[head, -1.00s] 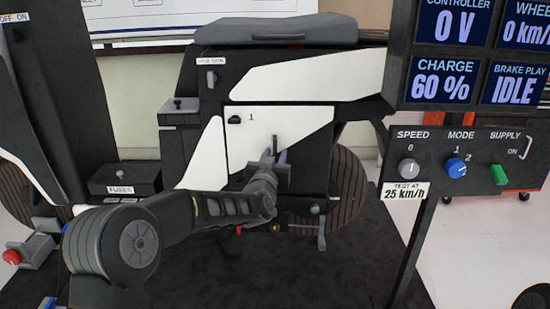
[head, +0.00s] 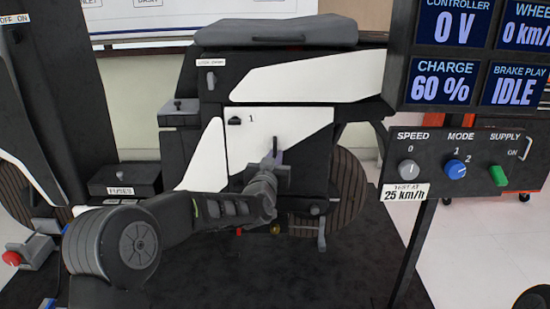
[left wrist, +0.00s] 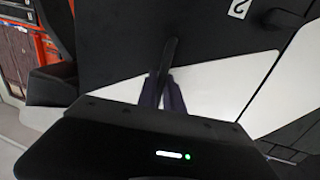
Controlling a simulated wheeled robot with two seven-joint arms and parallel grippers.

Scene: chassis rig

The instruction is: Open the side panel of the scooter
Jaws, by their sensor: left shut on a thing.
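In the left wrist view the fingers (left wrist: 162,92) close around the lower end of the dark handle (left wrist: 170,52), against the white part of the panel. My right gripper is not in view.
A control box (head: 455,165) on a post with knobs and a green supply switch stands at the right, under display screens (head: 483,50). A fuse box (head: 125,180) is at the left. Dark mat (head: 230,265) lies below.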

